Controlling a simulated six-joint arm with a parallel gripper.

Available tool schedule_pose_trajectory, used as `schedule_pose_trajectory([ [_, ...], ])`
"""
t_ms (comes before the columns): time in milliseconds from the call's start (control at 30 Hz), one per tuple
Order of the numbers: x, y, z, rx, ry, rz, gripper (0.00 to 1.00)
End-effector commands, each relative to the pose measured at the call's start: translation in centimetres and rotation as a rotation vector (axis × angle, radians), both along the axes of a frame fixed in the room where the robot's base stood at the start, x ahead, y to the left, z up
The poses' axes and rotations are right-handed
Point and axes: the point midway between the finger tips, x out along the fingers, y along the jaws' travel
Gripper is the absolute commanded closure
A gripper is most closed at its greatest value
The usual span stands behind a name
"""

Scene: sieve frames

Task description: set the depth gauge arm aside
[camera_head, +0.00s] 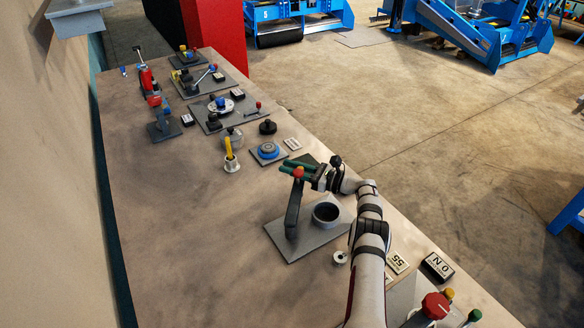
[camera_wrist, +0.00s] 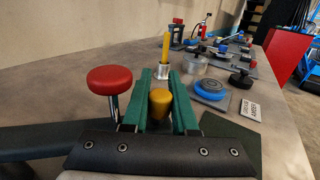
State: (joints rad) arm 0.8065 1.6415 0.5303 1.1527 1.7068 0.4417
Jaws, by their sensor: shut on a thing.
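A grey base plate (camera_head: 278,238) on the bench carries a dark round cup (camera_head: 326,213) and a dark curved arm (camera_head: 292,215), which looks like the depth gauge arm. A red knob (camera_head: 298,172) tops that arm in the head view. In the wrist view the red knob (camera_wrist: 110,80) stands on a metal stem, just outside the left finger. My gripper (camera_head: 290,168) reaches over the plate from the right with its green fingers. In the wrist view my gripper (camera_wrist: 161,78) is shut on a yellow knob (camera_wrist: 159,104). What the yellow knob joins is hidden.
A blue round dial (camera_head: 268,150) and a holder with a yellow handle (camera_head: 231,158) stand beyond the plate. A small metal ring (camera_head: 340,257) and label plates lie on the near side. The bench left of the plate is clear.

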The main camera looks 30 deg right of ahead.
Motion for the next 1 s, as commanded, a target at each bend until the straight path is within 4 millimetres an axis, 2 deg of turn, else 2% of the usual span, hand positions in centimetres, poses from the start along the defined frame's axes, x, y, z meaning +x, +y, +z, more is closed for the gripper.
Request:
schedule_pose_trajectory([
  [133, 0.0, 0.0, 0.0, 0.002, 0.000, 0.000, 1.00],
  [167, 0.0, 0.0, 0.0, 0.002, 0.000, 0.000, 0.72],
  [300, 0.0, 0.0, 0.0, 0.001, 0.000, 0.000, 0.47],
  [333, 0.0, 0.0, 0.0, 0.001, 0.000, 0.000, 0.43],
  [667, -0.3, -0.3, 0.0, 0.000, 0.000, -0.002, 0.43],
  [767, -1.6, -1.2, 0.0, 0.001, 0.001, -0.003, 0.43],
  [1000, -7.0, -4.7, 0.0, 0.002, 0.000, -0.005, 0.43],
])
